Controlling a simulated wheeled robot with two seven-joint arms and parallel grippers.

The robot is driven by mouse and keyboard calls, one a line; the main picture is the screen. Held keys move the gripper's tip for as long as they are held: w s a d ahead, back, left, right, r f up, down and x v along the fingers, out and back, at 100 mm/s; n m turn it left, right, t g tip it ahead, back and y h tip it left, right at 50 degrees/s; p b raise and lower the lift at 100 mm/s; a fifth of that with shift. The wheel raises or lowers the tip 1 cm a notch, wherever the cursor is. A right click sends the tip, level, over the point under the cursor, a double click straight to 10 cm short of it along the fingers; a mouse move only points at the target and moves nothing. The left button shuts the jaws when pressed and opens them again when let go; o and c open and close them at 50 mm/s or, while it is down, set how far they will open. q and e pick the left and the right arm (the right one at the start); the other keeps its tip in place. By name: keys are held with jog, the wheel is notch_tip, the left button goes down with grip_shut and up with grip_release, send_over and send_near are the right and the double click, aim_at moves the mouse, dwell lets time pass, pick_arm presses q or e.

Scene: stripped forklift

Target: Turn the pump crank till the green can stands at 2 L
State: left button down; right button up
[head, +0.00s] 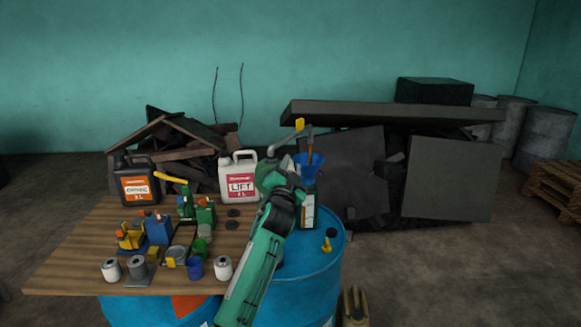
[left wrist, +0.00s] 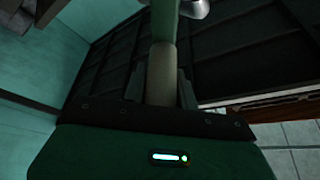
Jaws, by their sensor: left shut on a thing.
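The green can (head: 308,212) stands on the blue drum (head: 325,255), partly hidden behind my left arm. It has a pale label and a blue funnel (head: 309,164) in its top. I cannot read its level. The pump's grey spout (head: 310,135) hangs over the funnel, with an orange stretch below it. A grey crank arm (head: 287,139) with a yellow part beside it runs down toward my left gripper (head: 270,156). In the left wrist view this gripper is shut on a beige cylindrical grip (left wrist: 161,75), with a green piece beyond it.
The wooden table (head: 75,255) at left holds a black jug (head: 138,185), a white jug (head: 239,178) and several small tools, tins and cups. A yellow-and-black item (head: 328,240) lies on the drum. Dark panels (head: 448,180) lean behind. Floor at right is open.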

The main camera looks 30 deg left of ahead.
pick_arm(q)
jog(key=shift+f, duration=0.1)
jog(key=c, duration=1.4)
grip_release()
jog(key=o, duration=0.3)
jog(key=shift+w+a+f, duration=0.1)
jog(key=shift+w+a, duration=0.05)
jog(key=shift+w, duration=0.05)
jog(key=shift+s, duration=0.1)
jog(key=shift+s+d+f+b, duration=0.1)
jog(key=shift+s+d+b, duration=0.15)
jog(key=shift+s, duration=0.2)
jog(key=b+v, duration=0.5)
jog(key=v, duration=0.7)
jog(key=shift+s+f, duration=0.1)
jog(key=shift+s, duration=0.25)
